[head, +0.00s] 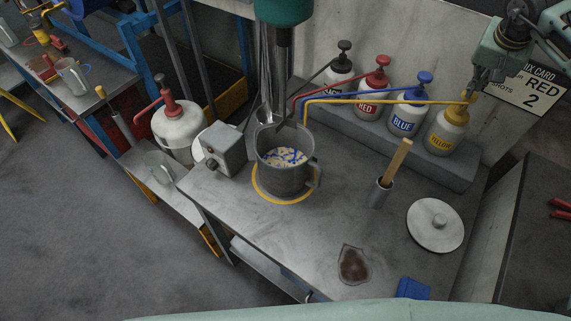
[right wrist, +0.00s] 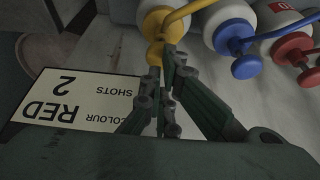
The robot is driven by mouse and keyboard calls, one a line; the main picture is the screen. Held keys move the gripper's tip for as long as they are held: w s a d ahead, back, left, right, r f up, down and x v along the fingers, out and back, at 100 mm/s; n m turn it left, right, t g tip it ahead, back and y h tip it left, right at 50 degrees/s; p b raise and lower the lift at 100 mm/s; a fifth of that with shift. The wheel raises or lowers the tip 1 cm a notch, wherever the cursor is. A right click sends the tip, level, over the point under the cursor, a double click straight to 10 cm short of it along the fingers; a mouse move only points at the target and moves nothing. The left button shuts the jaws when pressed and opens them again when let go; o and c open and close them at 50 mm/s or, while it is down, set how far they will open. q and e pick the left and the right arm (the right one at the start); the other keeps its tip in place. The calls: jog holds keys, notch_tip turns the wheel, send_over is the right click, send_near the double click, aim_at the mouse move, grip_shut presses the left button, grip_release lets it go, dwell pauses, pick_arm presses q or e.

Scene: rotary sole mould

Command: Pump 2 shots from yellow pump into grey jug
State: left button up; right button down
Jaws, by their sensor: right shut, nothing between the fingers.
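The yellow pump bottle (head: 446,134), labelled YELLOW, stands at the right end of the pump row. Its yellow spout tube runs left to above the grey jug (head: 287,178). The jug stands inside a yellow ring on the bench and holds pale contents with blue streaks. My right gripper (head: 472,88) is shut and empty, its fingertips at the head of the yellow pump; I cannot tell whether they touch. In the right wrist view the fingertips (right wrist: 166,75) lie over the yellow pump (right wrist: 160,22). My left gripper is not in view.
Blue (head: 408,119), red (head: 370,101) and black (head: 337,81) pumps stand left of the yellow one. A card (head: 530,88) reads RED 2 shots. A cup with a wooden stick (head: 381,193), a round lid (head: 436,225) and a brown stain (head: 353,265) are on the bench.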

jog(key=shift+s+f+b, duration=0.1)
jog(key=shift+f+b, duration=0.45)
jog(key=shift+f, duration=0.75)
jog(key=shift+r, duration=0.15)
jog(key=shift+r+p, duration=1.25)
jog(key=shift+f, duration=0.1)
jog(key=shift+f+b, duration=0.8)
jog(key=shift+f, duration=0.5)
